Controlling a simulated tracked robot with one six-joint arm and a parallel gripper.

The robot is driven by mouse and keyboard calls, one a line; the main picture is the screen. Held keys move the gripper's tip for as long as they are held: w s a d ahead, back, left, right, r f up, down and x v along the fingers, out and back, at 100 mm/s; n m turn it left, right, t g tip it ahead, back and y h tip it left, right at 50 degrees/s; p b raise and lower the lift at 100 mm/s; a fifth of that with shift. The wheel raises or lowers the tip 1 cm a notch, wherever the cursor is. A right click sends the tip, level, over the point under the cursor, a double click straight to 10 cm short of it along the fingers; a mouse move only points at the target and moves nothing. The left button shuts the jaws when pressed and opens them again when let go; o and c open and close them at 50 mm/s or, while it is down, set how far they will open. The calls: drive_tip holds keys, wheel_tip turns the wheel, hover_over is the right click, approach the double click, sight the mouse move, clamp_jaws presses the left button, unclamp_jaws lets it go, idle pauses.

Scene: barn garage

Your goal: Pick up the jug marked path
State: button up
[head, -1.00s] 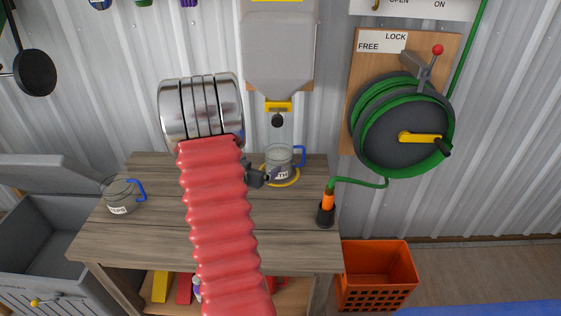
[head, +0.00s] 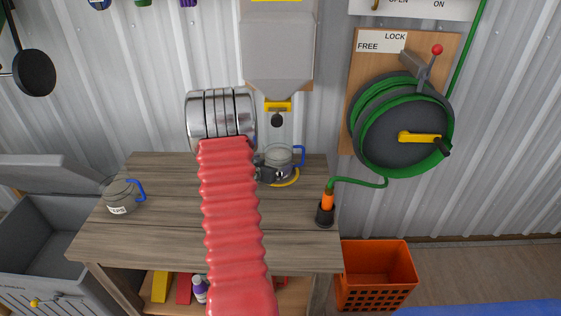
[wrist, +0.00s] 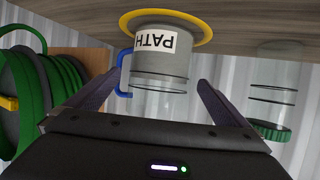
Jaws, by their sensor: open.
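The jug marked PATH (head: 281,155) is clear with a blue handle and stands inside a yellow ring (head: 292,182) on the wooden table. It also shows upside down in the wrist view (wrist: 160,71), label facing the camera, handle at the left. My gripper (head: 268,170) is open at the jug, seen small in the head view, partly covering its label. In the wrist view my gripper's two fingers (wrist: 158,88) lie to either side of the jug's lower part in the picture. I cannot tell whether they touch it.
Another jug with a blue handle (head: 121,195) stands at the table's left. A grey hopper with a yellow spout (head: 278,60) hangs above the PATH jug. A nozzle in a dark holder (head: 325,212) is at the right edge. A green hose reel (head: 402,130) hangs on the wall.

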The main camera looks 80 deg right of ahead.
drive_tip(key=shift+x, duration=1.25)
drive_tip(key=shift+x, duration=2.6)
drive_tip(key=shift+w, duration=0.1)
drive_tip(key=shift+c, duration=0.6)
drive_tip(key=c, duration=1.8)
drive_tip(key=shift+r, duration=0.15)
drive_tip(key=shift+c, duration=0.5)
drive_tip(key=shift+r, duration=0.1)
